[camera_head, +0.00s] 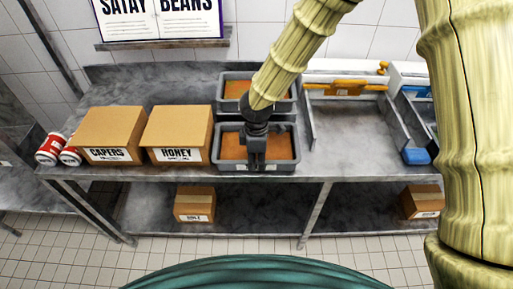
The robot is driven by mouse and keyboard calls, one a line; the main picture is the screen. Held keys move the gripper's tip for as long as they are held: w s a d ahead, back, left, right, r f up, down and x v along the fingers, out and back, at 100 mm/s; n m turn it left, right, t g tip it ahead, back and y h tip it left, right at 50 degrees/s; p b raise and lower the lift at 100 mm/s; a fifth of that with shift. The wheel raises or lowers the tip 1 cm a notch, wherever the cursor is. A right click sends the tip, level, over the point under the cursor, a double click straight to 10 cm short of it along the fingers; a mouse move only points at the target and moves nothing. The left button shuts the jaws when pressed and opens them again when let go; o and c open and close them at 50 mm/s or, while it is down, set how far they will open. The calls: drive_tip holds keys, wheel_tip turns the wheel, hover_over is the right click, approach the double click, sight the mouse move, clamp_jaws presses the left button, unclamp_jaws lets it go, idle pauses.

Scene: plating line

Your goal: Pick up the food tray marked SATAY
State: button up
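Two grey trays with orange-brown contents stand one behind the other on the metal counter: a front tray (284,166) and a back tray (288,106). The front tray has a small pale label on its front wall, too small to read and partly hidden by my gripper. I cannot tell which tray is marked SATAY. My gripper (256,165) points down at the front tray, in front of its contents and near its front wall. Whether the fingers are apart, or touch the wall, is not clear. My arm hides part of the back tray.
Boxes marked CAPERS (110,135) and HONEY (178,135) stand left of the trays, with red-and-white cans (52,149) farther left. A wall sign (160,20) reads SATAY and BEANS. The counter (350,145) right of the trays is clear up to grey bins (416,130).

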clamp_jaws()
drive_tip(key=shift+r, duration=0.2)
idle(0.3)
